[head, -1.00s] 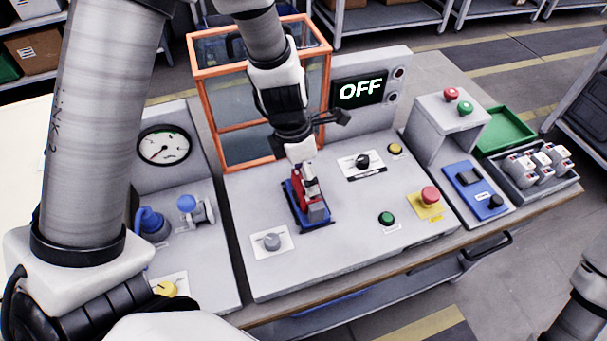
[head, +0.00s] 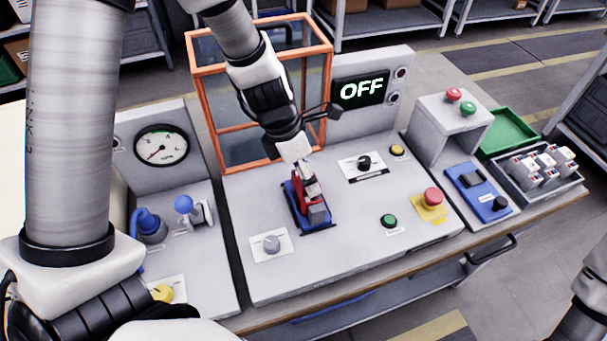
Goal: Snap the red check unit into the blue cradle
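The red check unit (head: 299,193), with a grey block on its near end, is at the blue cradle (head: 290,207) on the middle console. Whether it is fully seated in the cradle cannot be told from here. My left gripper (head: 309,184) points down over the unit, its grey fingers close together on it. The fingers and wrist hide part of the unit's top and far end. My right arm shows only at the lower right edge; its gripper is out of view.
A grey knob (head: 271,244), a green button (head: 388,221) and a red emergency button (head: 432,196) surround the cradle. A gauge panel (head: 162,146) is at left.

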